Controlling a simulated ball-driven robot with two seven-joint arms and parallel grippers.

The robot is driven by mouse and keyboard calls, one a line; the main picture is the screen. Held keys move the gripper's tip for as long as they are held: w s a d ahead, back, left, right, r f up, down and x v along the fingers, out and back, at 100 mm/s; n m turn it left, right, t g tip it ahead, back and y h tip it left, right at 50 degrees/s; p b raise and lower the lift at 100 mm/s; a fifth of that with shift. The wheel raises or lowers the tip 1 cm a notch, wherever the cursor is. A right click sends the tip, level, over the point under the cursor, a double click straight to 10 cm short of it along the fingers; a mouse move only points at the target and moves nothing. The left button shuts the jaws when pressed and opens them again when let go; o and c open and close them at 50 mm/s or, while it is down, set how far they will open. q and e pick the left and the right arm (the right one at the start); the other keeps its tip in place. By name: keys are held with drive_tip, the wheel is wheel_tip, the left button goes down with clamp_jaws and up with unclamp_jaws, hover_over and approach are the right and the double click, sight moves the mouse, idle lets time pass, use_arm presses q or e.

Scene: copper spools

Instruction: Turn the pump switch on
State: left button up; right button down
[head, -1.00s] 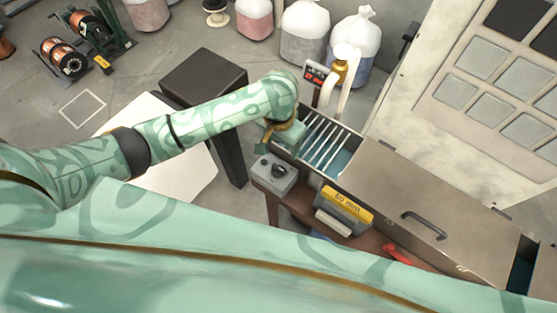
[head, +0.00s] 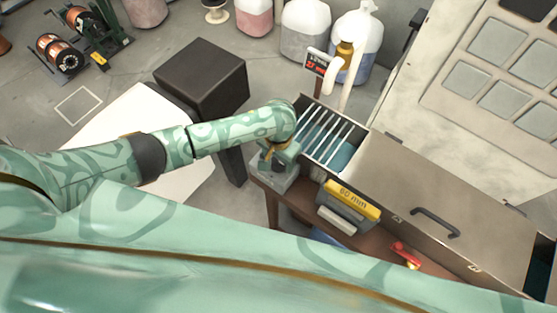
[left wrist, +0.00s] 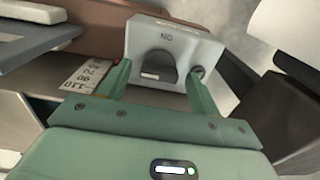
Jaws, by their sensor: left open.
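The pump switch (head: 281,186) is a small grey box at the left end of the brown bench; in the head view my gripper covers much of it. In the left wrist view the switch box (left wrist: 190,42) shows a dark round knob (left wrist: 155,66) with a pale bar, and lettering that reads upside down as ON. My left gripper (head: 276,162) is over the box, open, with nothing in its jaws. In the wrist view its green fingers (left wrist: 158,80) stand on either side of the knob. I cannot tell whether they touch it. My right gripper is not in view.
An open metal trough (head: 345,155) with white bars lies just behind the switch, beside a lidded section (head: 420,195). A yellow-topped 60 mm block (head: 350,200) and a red handle (head: 403,250) sit on the bench. A dark pedestal (head: 203,75) stands left.

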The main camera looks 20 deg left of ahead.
use_arm(q)
drive_tip(key=shift+f, duration=0.1)
drive_tip(key=c, duration=1)
